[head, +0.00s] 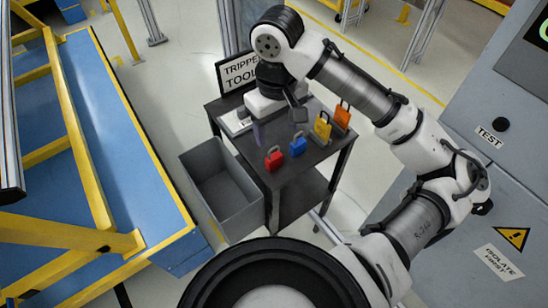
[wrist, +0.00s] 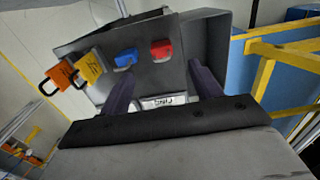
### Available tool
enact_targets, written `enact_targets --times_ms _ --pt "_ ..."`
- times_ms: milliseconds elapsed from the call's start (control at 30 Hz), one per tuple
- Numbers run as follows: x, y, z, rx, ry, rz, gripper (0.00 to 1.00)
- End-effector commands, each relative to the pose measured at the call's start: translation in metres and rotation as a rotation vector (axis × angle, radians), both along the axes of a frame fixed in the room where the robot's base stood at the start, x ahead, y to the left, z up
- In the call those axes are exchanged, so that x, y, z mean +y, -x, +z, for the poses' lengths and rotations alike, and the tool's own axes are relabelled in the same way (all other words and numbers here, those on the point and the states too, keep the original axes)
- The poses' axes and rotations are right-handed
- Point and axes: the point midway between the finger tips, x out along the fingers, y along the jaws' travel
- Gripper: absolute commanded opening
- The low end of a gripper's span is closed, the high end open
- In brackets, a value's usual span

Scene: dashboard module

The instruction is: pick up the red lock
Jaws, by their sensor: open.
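The red lock (head: 274,158) sits on the dark table top near its front left edge. In the wrist view the red lock (wrist: 162,50) shows beyond the fingertips, between the two fingers and nearer the right one. My gripper (head: 278,122) is open and empty, above the table and behind the red lock in the head view. Its two spread purple-grey fingers also show in the wrist view (wrist: 163,72). The gripper appears apart from the lock.
A blue lock (head: 298,146) stands close beside the red one. A yellow lock (head: 322,127) and an orange lock (head: 342,116) stand farther right on the table (head: 285,177). An open grey bin (head: 238,212) adjoins the table's left side. A sign (head: 239,71) stands at the back.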

Motion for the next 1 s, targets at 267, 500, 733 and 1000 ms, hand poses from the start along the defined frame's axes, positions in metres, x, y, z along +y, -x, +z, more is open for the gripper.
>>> enact_targets --times_ms 267,500,733,1000 --pt "0.002 0.000 -0.055 0.000 -0.006 0.001 0.64" --pt "0.003 -0.001 -0.073 -0.003 -0.006 0.003 0.64" --pt "0.006 -0.006 -0.102 -0.001 -0.005 0.001 0.64" --pt "0.006 -0.006 -0.123 -0.004 -0.006 0.004 0.64"
